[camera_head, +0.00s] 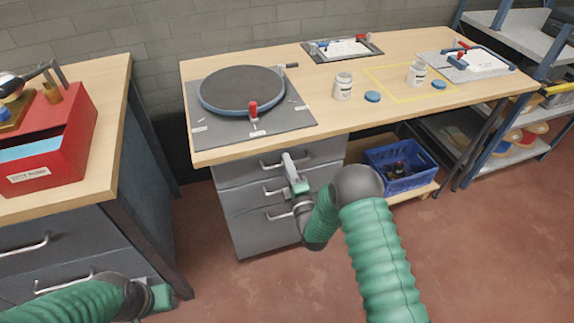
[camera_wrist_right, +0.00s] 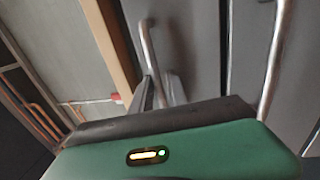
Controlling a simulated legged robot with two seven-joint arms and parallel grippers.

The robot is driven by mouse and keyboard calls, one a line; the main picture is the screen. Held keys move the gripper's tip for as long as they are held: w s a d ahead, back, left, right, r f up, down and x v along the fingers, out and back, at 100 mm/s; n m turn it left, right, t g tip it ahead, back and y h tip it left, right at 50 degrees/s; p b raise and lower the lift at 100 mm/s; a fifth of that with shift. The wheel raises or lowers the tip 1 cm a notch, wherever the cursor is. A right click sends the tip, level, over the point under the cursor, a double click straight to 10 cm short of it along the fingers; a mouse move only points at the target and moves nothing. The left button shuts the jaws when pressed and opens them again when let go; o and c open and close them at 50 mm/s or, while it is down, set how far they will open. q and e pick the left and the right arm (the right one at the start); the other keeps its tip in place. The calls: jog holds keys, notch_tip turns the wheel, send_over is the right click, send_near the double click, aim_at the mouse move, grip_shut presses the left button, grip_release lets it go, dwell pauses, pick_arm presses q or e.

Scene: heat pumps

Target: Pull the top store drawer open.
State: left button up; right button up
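The grey drawer cabinet (camera_head: 245,228) stands under the wooden workbench. Its top drawer (camera_head: 235,174) has a silver bar handle (camera_head: 270,164) and looks closed. My right gripper (camera_head: 289,160) is at the right part of this handle. In the right wrist view the top handle (camera_wrist_right: 151,45) runs down between the fingers of my right gripper (camera_wrist_right: 160,82). I cannot tell whether the fingers are pressed onto it. My left gripper (camera_head: 160,297) is low at the left, by the other cabinet, and its fingers are not clear.
The middle handle (camera_head: 273,190) sits just below, and shows in the right wrist view (camera_wrist_right: 277,62). A blue crate (camera_head: 400,180) stands on a low shelf to the right. A left bench (camera_head: 105,150) carries a red box (camera_head: 55,155). Open floor lies before the drawers.

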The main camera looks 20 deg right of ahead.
grip_shut()
jog(key=shift+s+f, duration=0.1)
jog(key=shift+f, duration=0.05)
dwell(1.3)
